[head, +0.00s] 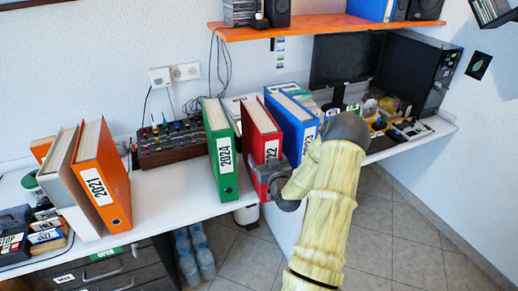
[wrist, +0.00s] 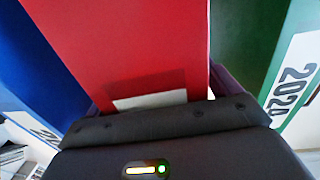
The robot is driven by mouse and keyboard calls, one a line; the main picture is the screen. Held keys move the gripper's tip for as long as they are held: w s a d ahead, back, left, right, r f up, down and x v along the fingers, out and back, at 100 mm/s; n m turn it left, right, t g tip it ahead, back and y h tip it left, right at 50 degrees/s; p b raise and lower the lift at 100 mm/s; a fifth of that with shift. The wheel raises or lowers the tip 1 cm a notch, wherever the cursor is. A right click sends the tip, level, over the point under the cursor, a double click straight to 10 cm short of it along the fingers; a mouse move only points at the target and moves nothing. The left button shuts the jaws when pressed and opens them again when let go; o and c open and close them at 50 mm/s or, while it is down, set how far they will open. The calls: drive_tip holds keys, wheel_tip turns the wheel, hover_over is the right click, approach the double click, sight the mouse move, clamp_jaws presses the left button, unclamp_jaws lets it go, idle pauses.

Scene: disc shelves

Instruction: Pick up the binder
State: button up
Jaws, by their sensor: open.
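A red binder (head: 259,131) stands upright on the white desk, between a green binder (head: 220,148) labelled 2024 and a blue binder (head: 292,122). An orange binder (head: 102,175) labelled 2021 stands farther left beside a grey one (head: 62,183). My gripper (head: 268,178) is at the lower front of the red binder. In the wrist view, the red binder (wrist: 125,45) fills the middle, with my open gripper's fingers (wrist: 155,98) on either side of it. Blue (wrist: 35,75) and green (wrist: 248,40) binders flank it closely. Whether the fingers touch the red binder cannot be told.
A mixer (head: 175,142) stands behind the green binder. A monitor (head: 345,60) and a black computer tower (head: 415,72) stand at the right. An orange shelf (head: 315,24) hangs above. Drawers (head: 105,270) and water bottles (head: 195,252) are below the desk.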

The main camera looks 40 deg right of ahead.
sight(267, 134)
idle(0.4)
drive_tip(key=c, duration=1.7)
drive_tip(key=shift+r, duration=0.15)
drive_tip(key=shift+r, duration=0.1)
wheel_tip(267, 134, up, 10)
drive_tip(key=shift+f, duration=0.15)
